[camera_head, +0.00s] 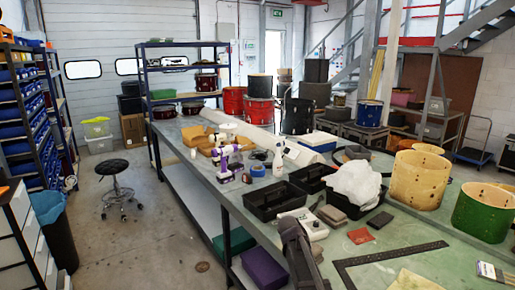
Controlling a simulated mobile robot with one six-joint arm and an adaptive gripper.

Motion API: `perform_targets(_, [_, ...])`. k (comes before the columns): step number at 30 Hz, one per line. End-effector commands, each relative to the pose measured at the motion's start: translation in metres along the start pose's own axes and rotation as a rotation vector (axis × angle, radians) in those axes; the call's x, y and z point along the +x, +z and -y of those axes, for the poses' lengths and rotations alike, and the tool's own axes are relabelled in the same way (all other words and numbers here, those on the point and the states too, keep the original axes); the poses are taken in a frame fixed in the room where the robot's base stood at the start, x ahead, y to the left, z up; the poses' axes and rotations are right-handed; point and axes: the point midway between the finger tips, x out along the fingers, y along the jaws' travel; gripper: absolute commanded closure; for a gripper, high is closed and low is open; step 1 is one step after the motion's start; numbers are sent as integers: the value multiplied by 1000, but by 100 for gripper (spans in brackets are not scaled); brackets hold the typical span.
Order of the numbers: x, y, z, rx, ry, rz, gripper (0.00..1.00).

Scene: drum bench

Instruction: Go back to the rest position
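I cannot make out my gripper in the head camera view, so its state and what it may hold are hidden. The task names no object. The long green-topped bench (215,188) runs from the lower right to the back left. A dark grey upright shape (298,250) stands at the bench's near edge, cut off by the bottom of the picture; I cannot tell what it is. Black trays (275,212), a crumpled white bag (355,183) and a black square (390,254) lie on the bench.
Wooden (420,180) and green (484,212) drum shells stand at the right. A spray bottle (278,160) and a white-and-purple item (226,155) stand farther back. A stool (116,188), a blue-lined bin (55,230) and shelving (25,120) are left; floor between is clear.

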Motion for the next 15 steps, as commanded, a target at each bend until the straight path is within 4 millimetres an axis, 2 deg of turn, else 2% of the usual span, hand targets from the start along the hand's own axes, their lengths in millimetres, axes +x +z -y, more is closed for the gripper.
perform_targets(1, [-3,14,-3,3,-14,20,100])
perform_targets(5, [-8,46,-6,8,-62,83,100])
perform_targets(7, [-12,68,-7,9,-97,124,100])
perform_targets(15, [-48,181,-8,0,-310,330,100])
